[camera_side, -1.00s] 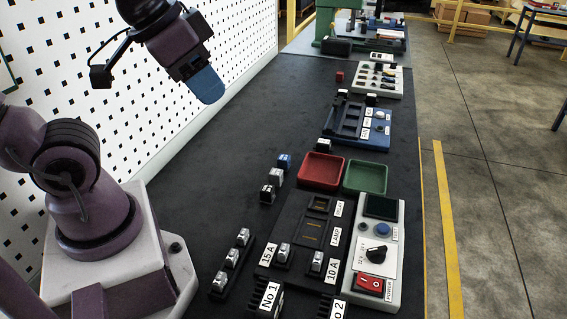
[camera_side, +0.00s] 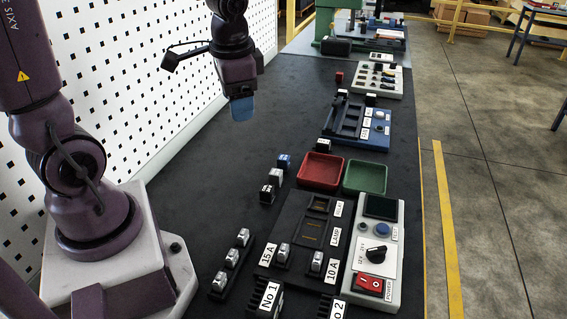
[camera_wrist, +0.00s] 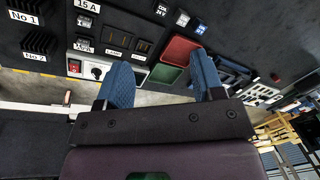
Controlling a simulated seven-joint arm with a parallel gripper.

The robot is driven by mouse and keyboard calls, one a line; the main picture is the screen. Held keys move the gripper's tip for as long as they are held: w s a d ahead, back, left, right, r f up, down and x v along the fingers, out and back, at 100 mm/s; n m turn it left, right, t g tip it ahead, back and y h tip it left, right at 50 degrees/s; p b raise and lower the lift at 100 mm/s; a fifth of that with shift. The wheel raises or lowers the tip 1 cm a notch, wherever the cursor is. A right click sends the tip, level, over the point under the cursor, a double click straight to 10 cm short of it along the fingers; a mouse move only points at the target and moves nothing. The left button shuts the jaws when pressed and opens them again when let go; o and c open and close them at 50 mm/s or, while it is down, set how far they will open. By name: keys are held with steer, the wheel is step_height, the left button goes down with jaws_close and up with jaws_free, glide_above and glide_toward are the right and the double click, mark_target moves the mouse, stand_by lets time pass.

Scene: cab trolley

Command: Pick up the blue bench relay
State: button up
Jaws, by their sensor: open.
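The blue bench relay (camera_side: 284,161) is a small block with a pale label, standing on the dark bench left of the red tray. In the wrist view the blue relay (camera_wrist: 200,28) shows near the top, just beyond the right finger. A grey relay (camera_side: 276,177) and a black relay (camera_side: 267,194) stand in a row with it. My gripper (camera_side: 241,110) has blue fingers, points down and hangs above the bench, up and left of the relay. In the wrist view my gripper (camera_wrist: 164,75) has its fingers wide apart with nothing between them.
The red tray (camera_side: 321,171) and green tray (camera_side: 365,177) lie right of the relays. A dark fuse panel (camera_side: 293,231) and a white control box (camera_side: 379,249) stand nearer. A blue rack (camera_side: 357,125) stands farther back. A pegboard wall (camera_side: 130,80) borders the left. Bench below my gripper is clear.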

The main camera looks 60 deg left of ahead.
steer(key=w+a+f+m+g, duration=0.1)
steer(key=w+a+f+m, duration=0.5)
steer(key=f+m, duration=0.15)
steer(key=m+t, duration=0.1)
steer(key=m, duration=1.7)
glide_toward(283, 157)
steer(key=shift+h, duration=0.3)
steer(key=f, duration=0.3)
steer(key=a+f, duration=0.1)
steer(key=f, duration=0.6)
steer(key=shift+w+a+f, duration=0.15)
steer(key=shift+w+f, duration=0.05)
steer(key=shift+w, duration=0.2)
steer(key=c, duration=1)
